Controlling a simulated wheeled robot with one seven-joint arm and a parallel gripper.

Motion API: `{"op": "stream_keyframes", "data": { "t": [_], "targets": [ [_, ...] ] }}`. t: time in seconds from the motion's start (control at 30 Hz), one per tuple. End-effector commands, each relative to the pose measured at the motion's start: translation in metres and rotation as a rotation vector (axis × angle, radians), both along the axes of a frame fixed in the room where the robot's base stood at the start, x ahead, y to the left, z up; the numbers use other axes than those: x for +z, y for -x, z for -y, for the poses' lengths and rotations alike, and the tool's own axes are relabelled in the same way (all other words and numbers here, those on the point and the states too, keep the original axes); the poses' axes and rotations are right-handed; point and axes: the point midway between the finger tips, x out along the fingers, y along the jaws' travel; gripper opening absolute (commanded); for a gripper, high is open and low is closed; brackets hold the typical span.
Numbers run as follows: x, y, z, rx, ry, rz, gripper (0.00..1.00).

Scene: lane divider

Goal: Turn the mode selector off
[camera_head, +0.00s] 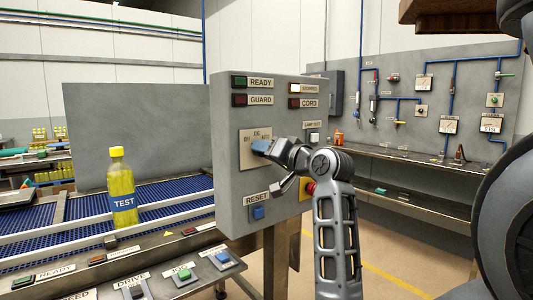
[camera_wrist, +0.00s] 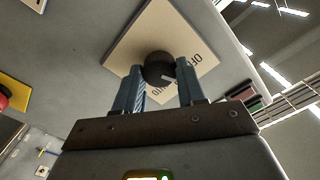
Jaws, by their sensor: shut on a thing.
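The mode selector is a round black knob (camera_wrist: 157,66) with a white pointer mark, on a beige plate (camera_head: 248,155) marked OFF, JOG and AUTO. The plate is on the front of a grey control box. In the wrist view the knob sits between the two blue-grey fingers of my gripper (camera_wrist: 159,76), which is shut on it. The white mark faces the lettered side of the plate; which label it points at I cannot tell. In the head view my gripper (camera_head: 262,147) covers the knob.
The same box carries a blue RESET button (camera_head: 258,212), a lamp test button (camera_head: 314,137), indicator lamps above, and a red stop button on yellow (camera_head: 308,188) close to my wrist. A conveyor (camera_head: 80,210) with a yellow TEST bottle (camera_head: 121,188) stands at left.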

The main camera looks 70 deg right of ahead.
Motion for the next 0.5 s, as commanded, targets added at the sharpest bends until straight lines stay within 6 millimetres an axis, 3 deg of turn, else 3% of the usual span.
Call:
{"op": "stream_keyframes", "data": {
  "t": [0.5],
  "targets": [
    [-0.0010,-0.0002,-0.0001,0.000,0.298,-0.202,0.09]
  ]
}}
